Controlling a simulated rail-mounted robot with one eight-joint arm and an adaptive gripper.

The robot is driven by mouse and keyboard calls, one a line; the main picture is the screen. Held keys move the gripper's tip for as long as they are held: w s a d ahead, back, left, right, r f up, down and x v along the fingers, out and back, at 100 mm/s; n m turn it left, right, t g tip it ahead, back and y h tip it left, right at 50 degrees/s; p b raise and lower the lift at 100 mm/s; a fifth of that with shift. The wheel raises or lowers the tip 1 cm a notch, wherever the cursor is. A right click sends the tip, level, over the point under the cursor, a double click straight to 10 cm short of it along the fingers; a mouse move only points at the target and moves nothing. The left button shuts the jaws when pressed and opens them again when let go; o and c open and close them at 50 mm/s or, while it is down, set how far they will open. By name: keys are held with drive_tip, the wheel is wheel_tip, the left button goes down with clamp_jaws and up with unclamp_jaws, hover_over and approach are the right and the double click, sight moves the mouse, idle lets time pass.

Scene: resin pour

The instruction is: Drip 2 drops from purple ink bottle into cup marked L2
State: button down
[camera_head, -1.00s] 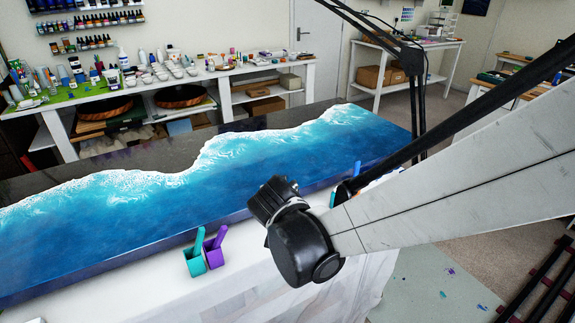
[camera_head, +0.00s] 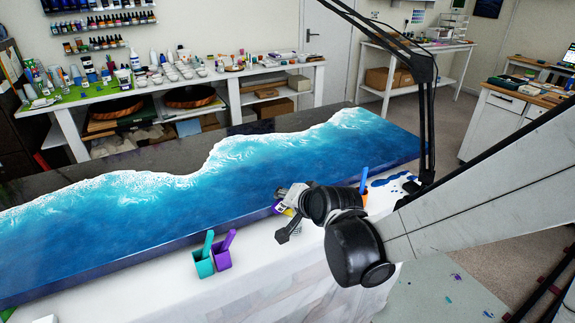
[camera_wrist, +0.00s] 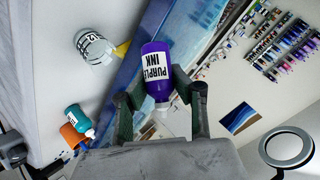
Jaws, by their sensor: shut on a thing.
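My gripper (camera_wrist: 162,95) is shut on the purple ink bottle (camera_wrist: 156,68), which has a white label reading PURPLE INK and shows between the two fingers in the wrist view. In the head view my gripper (camera_head: 282,213) is over the near edge of the table, and the bottle is mostly hidden. A pale grey cup (camera_wrist: 95,48) with a yellow stick is left of the bottle in the wrist view, apart from it. Its dark mark starts with L; I cannot read the rest surely.
A teal cup (camera_head: 203,264) and a purple cup (camera_head: 222,258) with sticks stand left of my gripper by the blue resin slab (camera_head: 200,195).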

sight(282, 208)
drive_tip(key=m+y, duration=0.1)
drive_tip(key=f+m+y+b, duration=0.1)
drive_tip(key=shift+a+y+b, duration=0.3)
drive_tip(key=shift+a, duration=0.05)
drive_tip(key=shift+a+f+m+y+b, duration=0.1)
drive_tip(key=shift+f+m+y+b, duration=0.35)
drive_tip(key=shift+b, duration=0.7)
drive_tip(key=m+y+b, duration=0.1)
drive_tip(key=b, duration=0.2)
drive_tip(key=f+m+y+b, duration=0.1)
drive_tip(key=b, duration=0.2)
drive_tip(key=shift+s+a+f+t+y, duration=0.15)
drive_tip(key=shift+t+y, duration=0.1)
drive_tip(key=shift+t, duration=0.15)
drive_tip(key=shift+r+p, duration=0.3)
drive_tip(key=shift+p, duration=0.1)
drive_tip(key=shift+f+m+b, duration=0.15)
drive_tip(key=shift+m+b, duration=0.2)
drive_tip(key=shift+b, duration=0.35)
drive_tip(key=shift+m+t+y+b, duration=0.3)
drive_tip(key=shift+t+y+b, duration=0.15)
drive_tip(key=shift+b, duration=0.4)
drive_tip(key=shift+r+m+y+b, duration=0.35)
drive_tip(key=shift+m+y+b, duration=0.05)
drive_tip(key=shift+y+b, duration=0.05)
